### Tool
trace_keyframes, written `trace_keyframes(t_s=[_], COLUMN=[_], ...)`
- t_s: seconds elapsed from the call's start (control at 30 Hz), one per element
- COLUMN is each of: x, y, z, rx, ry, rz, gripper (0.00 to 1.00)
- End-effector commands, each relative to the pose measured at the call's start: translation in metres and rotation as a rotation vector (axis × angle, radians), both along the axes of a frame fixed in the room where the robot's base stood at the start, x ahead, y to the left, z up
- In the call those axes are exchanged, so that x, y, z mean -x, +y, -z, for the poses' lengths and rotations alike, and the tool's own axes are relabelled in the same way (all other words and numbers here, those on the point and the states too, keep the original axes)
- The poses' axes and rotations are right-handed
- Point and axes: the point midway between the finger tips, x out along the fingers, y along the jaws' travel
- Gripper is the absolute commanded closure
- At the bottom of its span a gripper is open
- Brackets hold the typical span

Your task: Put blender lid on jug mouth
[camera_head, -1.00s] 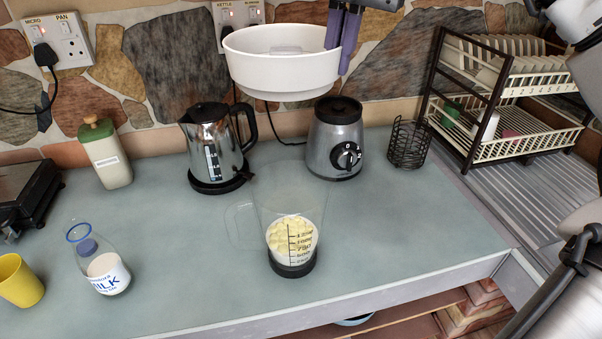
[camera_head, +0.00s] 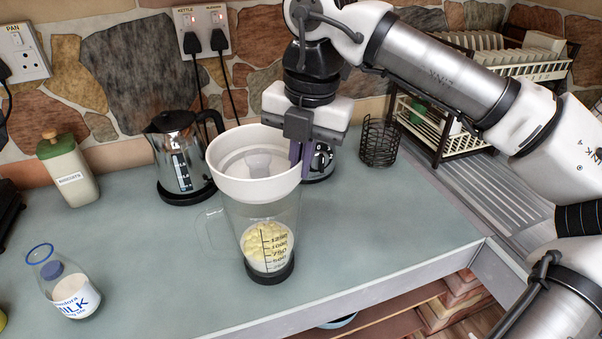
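The blender lid (camera_head: 250,188) is a wide white round piece, like a shallow bowl with a raised middle. It is over the mouth of the clear jug (camera_head: 284,218); I cannot tell whether it is seated or just above. The jug stands upright on the counter, with a black base, measuring marks, a handle on the left and pale chunks inside. My gripper (camera_head: 301,158) comes from above right, its purple fingers shut on the lid's right rim. The inner fingertips are partly hidden. The blender motor base (camera_head: 321,163) is behind, mostly hidden by my gripper.
A kettle (camera_head: 181,158) stands behind the jug to the left. A wire basket (camera_head: 379,142) and dish rack (camera_head: 447,135) are at right. The counter (camera_head: 160,255) left of the jug is clear.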

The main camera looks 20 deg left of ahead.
Motion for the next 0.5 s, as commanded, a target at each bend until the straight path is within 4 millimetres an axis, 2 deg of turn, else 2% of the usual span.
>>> trace_keyframes(t_s=[0.27, 0.47, 0.5], x=[0.0, 0.0, 0.0], y=[0.0, 0.0, 0.0], z=[0.033, 0.036, 0.036], rx=[-0.001, 0.0, 0.0], ry=[0.002, -0.001, 0.0], rz=[-0.001, 0.0, 0.0], gripper=[1.0, 1.0, 0.93])
